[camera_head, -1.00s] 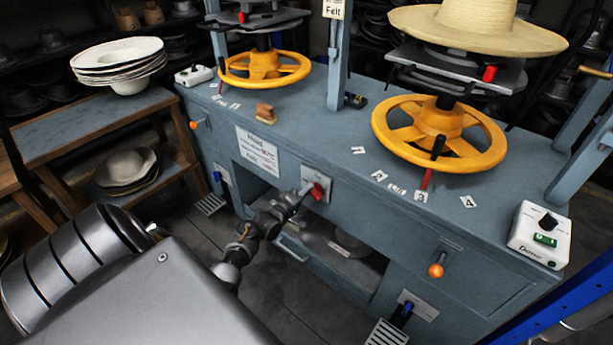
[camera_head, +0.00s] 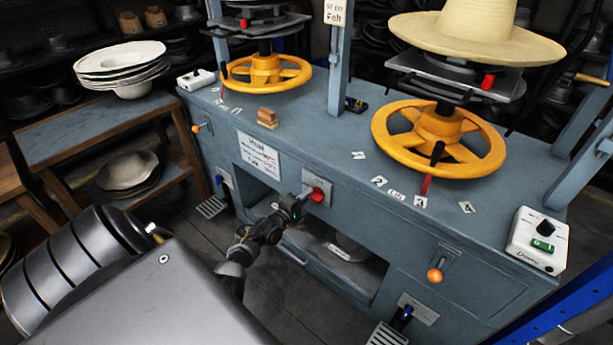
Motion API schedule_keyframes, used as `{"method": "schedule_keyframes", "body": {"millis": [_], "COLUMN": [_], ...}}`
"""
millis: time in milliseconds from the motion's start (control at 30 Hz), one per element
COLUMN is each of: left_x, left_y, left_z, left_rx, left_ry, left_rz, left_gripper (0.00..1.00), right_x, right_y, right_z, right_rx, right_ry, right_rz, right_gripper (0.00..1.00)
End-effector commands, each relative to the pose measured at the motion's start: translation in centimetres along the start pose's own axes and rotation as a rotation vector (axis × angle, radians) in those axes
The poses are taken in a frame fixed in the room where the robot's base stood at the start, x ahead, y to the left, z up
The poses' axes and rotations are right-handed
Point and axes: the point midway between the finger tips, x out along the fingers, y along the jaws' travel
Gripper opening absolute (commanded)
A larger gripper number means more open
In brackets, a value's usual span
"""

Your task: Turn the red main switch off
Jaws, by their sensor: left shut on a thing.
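The red main switch (camera_head: 317,194) sits on a light plate (camera_head: 318,187) on the front of the blue-grey hat press (camera_head: 350,212). My left gripper (camera_head: 304,201) reaches it from the lower left, with its fingertips at the switch. It is shut on the red switch; the fingers hide part of the knob, so its exact angle is hard to read. My right gripper is not in view.
Orange knob levers (camera_head: 435,275) stick out of the press front. A yellow handwheel (camera_head: 438,138) and a straw hat (camera_head: 477,28) are above at right. A wooden shelf (camera_head: 95,130) with stacked hats stands at left.

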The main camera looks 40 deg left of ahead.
Motion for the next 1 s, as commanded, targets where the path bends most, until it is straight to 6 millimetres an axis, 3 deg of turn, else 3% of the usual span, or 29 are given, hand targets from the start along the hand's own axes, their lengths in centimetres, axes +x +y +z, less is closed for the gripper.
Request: {"method": "schedule_keyframes", "body": {"millis": [167,200,333,667,767,1000], "left_x": [0.0,0.0,0.0,-0.3,-1.4,-6.2], "left_y": [0.1,0.1,0.0,0.0,0.0,0.0], "left_z": [0.0,0.0,0.0,0.0,0.0,0.0], "left_rx": [-0.002,-0.001,-0.001,0.0,0.001,0.001], "left_ry": [0.0,0.0,0.0,0.0,0.001,0.001], "left_rz": [0.001,0.001,0.001,-0.001,-0.001,-0.002], "left_gripper": [0.0,0.23,0.4,0.4,0.4,0.4], "right_x": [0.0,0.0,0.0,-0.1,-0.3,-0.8], "right_y": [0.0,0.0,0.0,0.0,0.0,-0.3], "right_z": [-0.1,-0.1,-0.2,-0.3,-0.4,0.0], "right_rx": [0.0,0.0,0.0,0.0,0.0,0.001], "right_ry": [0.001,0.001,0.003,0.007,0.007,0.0], "right_rz": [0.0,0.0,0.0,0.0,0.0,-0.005], "right_gripper": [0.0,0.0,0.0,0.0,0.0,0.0]}}
